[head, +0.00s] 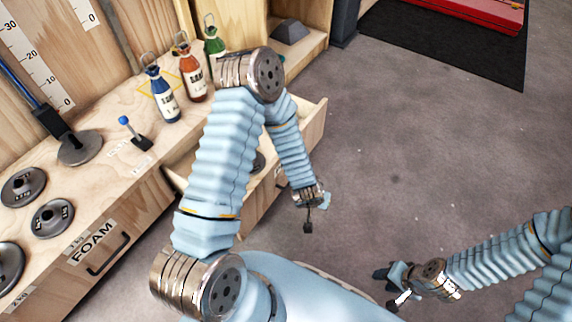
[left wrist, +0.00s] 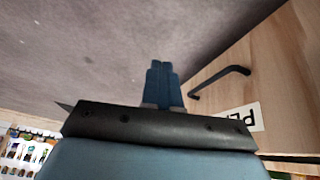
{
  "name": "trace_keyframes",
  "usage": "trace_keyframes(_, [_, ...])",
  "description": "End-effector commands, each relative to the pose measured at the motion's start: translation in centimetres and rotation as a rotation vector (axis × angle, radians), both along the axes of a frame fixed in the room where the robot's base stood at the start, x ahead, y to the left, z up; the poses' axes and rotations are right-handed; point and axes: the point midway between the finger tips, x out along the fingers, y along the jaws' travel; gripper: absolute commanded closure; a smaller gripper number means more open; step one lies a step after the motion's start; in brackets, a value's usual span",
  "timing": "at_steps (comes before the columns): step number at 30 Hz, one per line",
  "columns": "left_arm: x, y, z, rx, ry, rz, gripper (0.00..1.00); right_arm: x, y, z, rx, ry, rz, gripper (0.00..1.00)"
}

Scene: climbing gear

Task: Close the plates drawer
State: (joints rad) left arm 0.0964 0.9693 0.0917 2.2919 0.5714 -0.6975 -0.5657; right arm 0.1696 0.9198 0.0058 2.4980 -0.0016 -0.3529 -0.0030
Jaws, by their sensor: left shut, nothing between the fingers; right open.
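The plates drawer (head: 313,122) is a light wood drawer that stands pulled out of the bench. My left arm hides much of it in the head view, and a dark round plate (head: 258,162) shows inside. In the left wrist view its front (left wrist: 275,70) carries a black bar handle (left wrist: 222,82) and a partly hidden label beginning "PL". My left gripper (head: 308,222) is in front of the drawer; its fingers (left wrist: 162,72) are shut and empty, left of the handle in the wrist view. My right gripper (head: 392,284) is open and empty over the floor, away from the bench.
The bench top (head: 112,165) holds several weight plates, a blue bottle (head: 161,95), a red bottle (head: 190,70) and a green bottle (head: 213,42). A closed FOAM drawer (head: 95,250) is at lower left. Grey floor (head: 430,150) to the right is clear.

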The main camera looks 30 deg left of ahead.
Motion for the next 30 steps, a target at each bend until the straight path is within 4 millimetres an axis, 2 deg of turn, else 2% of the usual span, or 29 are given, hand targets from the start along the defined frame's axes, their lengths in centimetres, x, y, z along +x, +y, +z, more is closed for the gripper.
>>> trace_keyframes(3, [3.3,0.6,1.3,0.15,-0.07,-0.002,1.0,0.0,-0.1,0.0,-0.002,-0.001,-0.002,0.57])
trace_keyframes(6, [5.4,1.5,3.2,0.311,-0.09,0.014,1.0,0.1,-0.2,0.4,-0.003,-0.002,-0.003,0.57])
trace_keyframes(9, [6.6,2.3,5.7,0.502,-0.044,0.035,1.0,0.1,-0.3,1.0,-0.005,-0.003,-0.005,0.57])
trace_keyframes(13, [5.6,2.6,9.1,0.727,0.147,0.044,1.0,0.1,-0.4,1.9,-0.008,-0.005,-0.007,0.57])
trace_keyframes(18, [3.2,1.8,11.6,0.845,0.383,0.009,1.0,0.1,-0.4,2.3,-0.009,-0.006,-0.007,0.57])
trace_keyframes(23, [2.6,2.1,11.4,0.861,0.446,-0.005,1.0,0.1,-0.5,2.1,-0.009,-0.006,-0.007,0.57])
trace_keyframes(30, [2.8,5.2,8.4,0.861,0.446,-0.004,1.0,0.1,-0.4,1.1,-0.008,-0.004,-0.006,0.57])
